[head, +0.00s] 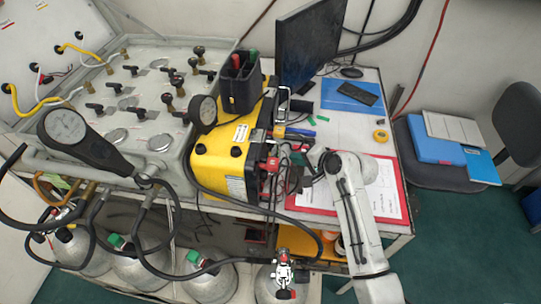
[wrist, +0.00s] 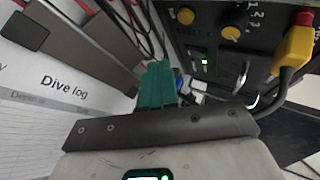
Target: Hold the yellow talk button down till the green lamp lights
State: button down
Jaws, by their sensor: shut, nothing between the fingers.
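A yellow-cased comms unit (head: 222,165) stands on the bench in the head view, its control face turned right and mostly hidden. In the wrist view its dark face (wrist: 262,75) fills the upper right. Two round yellow controls show there, one at upper left (wrist: 185,15) and one to its right (wrist: 232,32); I cannot tell which, if either, is the talk button. A small green glow (wrist: 205,62) shows below them; I cannot tell if it is the lamp. My gripper (wrist: 157,70) has teal fingers, shut and empty, in front of the unit's face, apart from the yellow controls.
A yellow plug with a red part (wrist: 299,45) and a cable juts from the face. A red clipboard (head: 402,190) with a dive log lies beside the unit. A dark monitor (head: 310,42) stands behind. A valve panel (head: 140,75) and hoses lie left. Cables crowd the unit's front.

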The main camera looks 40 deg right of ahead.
jog(key=shift+w+a+p, duration=0.15)
jog(key=shift+w+a, duration=0.5)
jog(key=shift+w, duration=0.15)
jog(key=shift+w+a+p, duration=0.15)
jog(key=shift+w+a, duration=0.45)
jog(key=shift+w, duration=0.2)
jog(key=shift+w+a, duration=0.1)
dwell(0.9)
jog(key=shift+w+a, duration=0.15)
jog(key=shift+w, duration=0.05)
jog(key=shift+w+a+p, duration=0.25)
jog(key=shift+w+p, duration=0.05)
jog(key=shift+p, duration=0.1)
dwell(2.0)
jog(key=shift+s+d, duration=0.5)
jog(key=shift+s, duration=0.15)
jog(key=shift+s+d+p, duration=0.3)
jog(key=shift+s+d, duration=0.5)
jog(key=shift+s, duration=0.2)
jog(key=shift+s+d+p, duration=0.3)
jog(key=shift+s+d, duration=0.45)
jog(key=shift+s, duration=0.2)
